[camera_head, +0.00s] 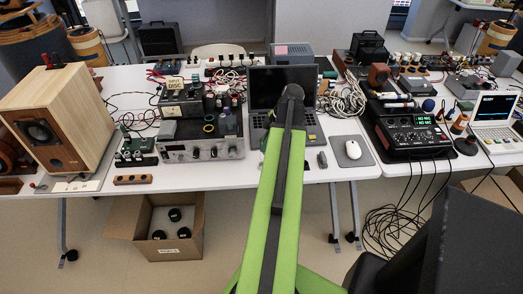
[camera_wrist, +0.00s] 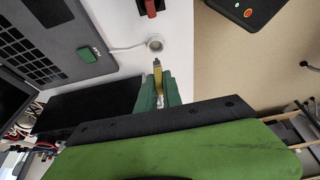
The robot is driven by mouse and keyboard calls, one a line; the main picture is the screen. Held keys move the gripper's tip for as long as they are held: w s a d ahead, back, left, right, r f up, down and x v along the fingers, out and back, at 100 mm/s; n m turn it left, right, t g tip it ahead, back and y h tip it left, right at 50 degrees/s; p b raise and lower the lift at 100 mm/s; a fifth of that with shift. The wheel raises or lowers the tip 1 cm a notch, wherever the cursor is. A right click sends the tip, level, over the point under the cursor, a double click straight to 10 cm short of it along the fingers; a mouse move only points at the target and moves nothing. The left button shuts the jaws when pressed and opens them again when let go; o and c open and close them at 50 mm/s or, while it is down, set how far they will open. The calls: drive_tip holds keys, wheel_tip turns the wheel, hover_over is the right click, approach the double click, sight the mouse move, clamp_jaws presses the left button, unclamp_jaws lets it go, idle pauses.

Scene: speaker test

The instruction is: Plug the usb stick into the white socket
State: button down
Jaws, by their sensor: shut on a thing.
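My gripper (camera_wrist: 161,92) shows in the wrist view, its green fingers shut on a small yellow usb stick (camera_wrist: 157,72). The stick points up in the picture, above the white table. Just past its tip is a small round white piece with a grey centre and a white cable, which looks like the white socket (camera_wrist: 155,43). A visible gap separates the stick and this piece. In the head view my green arm reaches over the table and covers its middle; the gripper, the stick and the socket cannot be made out there.
A grey laptop (camera_wrist: 60,40) with a green block (camera_wrist: 89,54) on it lies left of the socket in the wrist view. A red object (camera_wrist: 151,8) is beyond. In the head view, a mouse (camera_head: 353,150) and mixer (camera_head: 413,137) stand right, amplifier (camera_head: 200,149) and speaker (camera_head: 56,132) left.

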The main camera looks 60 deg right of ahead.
drive_tip(key=shift+w+a+f, duration=0.15)
drive_tip(key=shift+w+a, duration=0.2)
drive_tip(key=shift+w, duration=0.1)
drive_tip(key=shift+f+b, duration=2.2)
drive_tip(key=shift+f, duration=0.05)
drive_tip(key=shift+f+b, duration=1.4)
drive_tip(key=c, duration=1)
unclamp_jaws()
drive_tip(key=shift+r, duration=0.15)
wheel_tip(320, 180, up, 5)
drive_tip(key=p, duration=0.5)
